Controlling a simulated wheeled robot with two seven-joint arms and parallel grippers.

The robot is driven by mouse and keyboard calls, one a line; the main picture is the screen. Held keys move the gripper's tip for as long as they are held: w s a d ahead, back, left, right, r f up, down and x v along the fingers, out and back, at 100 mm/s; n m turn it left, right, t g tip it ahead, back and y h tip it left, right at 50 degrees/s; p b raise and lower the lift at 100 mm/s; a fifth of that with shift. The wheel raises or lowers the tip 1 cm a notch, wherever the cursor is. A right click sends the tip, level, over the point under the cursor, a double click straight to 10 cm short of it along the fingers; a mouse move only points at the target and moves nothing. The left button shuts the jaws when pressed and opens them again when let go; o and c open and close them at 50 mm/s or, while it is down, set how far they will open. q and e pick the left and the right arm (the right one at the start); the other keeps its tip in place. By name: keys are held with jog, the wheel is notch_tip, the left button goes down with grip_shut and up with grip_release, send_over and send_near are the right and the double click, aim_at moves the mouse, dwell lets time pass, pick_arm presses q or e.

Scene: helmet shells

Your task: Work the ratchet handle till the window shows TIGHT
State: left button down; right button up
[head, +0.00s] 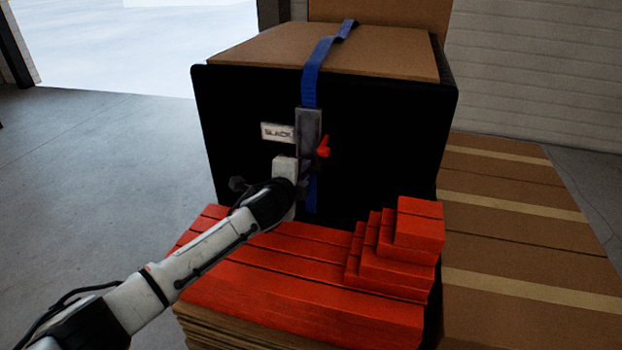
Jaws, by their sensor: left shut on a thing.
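The ratchet (308,128) is a grey block on the front of a black crate (400,130), on a blue strap (312,82). A red lever piece (323,147) sticks out at its right side. The label window (277,132) to its left reads SLACK. My left gripper (301,178) is at the lower end of the ratchet, shut on what appears to be its handle. My wrist and fingers hide most of the handle and the grip itself. My right gripper is not in view.
Red-orange stepped blocks (420,228) and long red boards (310,285) lie stacked in front of the crate, under my left arm. Brown cartons (520,250) stand at the right. The grey floor at the left is clear.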

pick_arm(q)
jog(key=shift+f, duration=0.4)
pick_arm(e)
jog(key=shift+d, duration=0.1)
pick_arm(q)
jog(key=c, duration=1.7)
grip_release()
jog(key=shift+w, duration=0.1)
jog(key=shift+r, duration=0.15)
jog(key=p+v, duration=0.3)
jog(key=v, duration=0.7)
jog(key=shift+a, duration=0.1)
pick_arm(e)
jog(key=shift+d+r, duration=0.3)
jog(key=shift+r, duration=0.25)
